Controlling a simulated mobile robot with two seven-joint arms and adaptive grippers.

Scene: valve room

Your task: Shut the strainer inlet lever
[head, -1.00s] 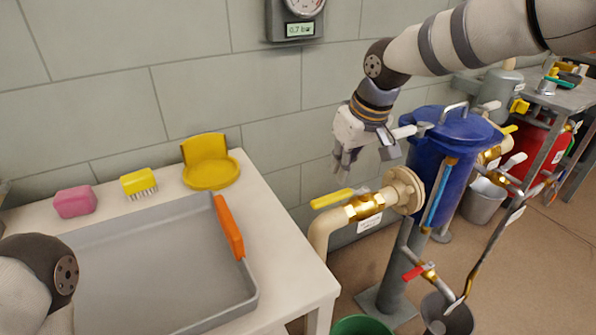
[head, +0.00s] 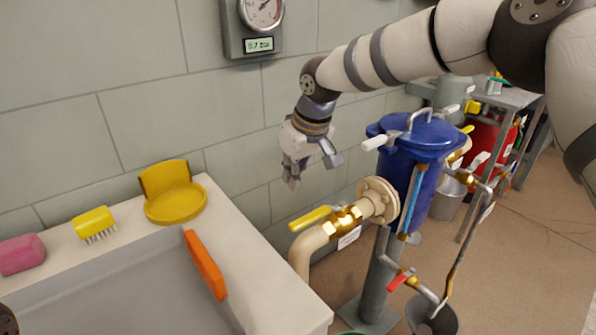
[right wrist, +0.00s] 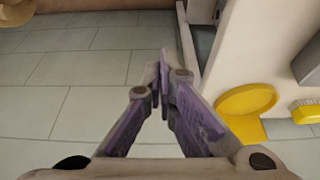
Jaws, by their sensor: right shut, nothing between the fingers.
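The strainer inlet lever (head: 310,219) is a yellow handle on a brass valve (head: 345,219). The valve sits in the cream pipe left of the blue strainer (head: 419,165). The lever lies roughly along the pipe, pointing left. My right gripper (head: 291,183) is shut and empty, above the lever's free end in the head view and apart from it. In the right wrist view its fingers (right wrist: 162,75) meet over grey wall tiles; the lever does not show there. My left gripper is out of view.
A white bench with a grey tray (head: 120,270) fills the lower left. It bears an orange-handled item (head: 204,264), a yellow dish (head: 175,203), a brush (head: 95,224) and a pink block (head: 21,254). A gauge (head: 258,15) hangs above. A red-handled drain valve (head: 401,281) is lower right.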

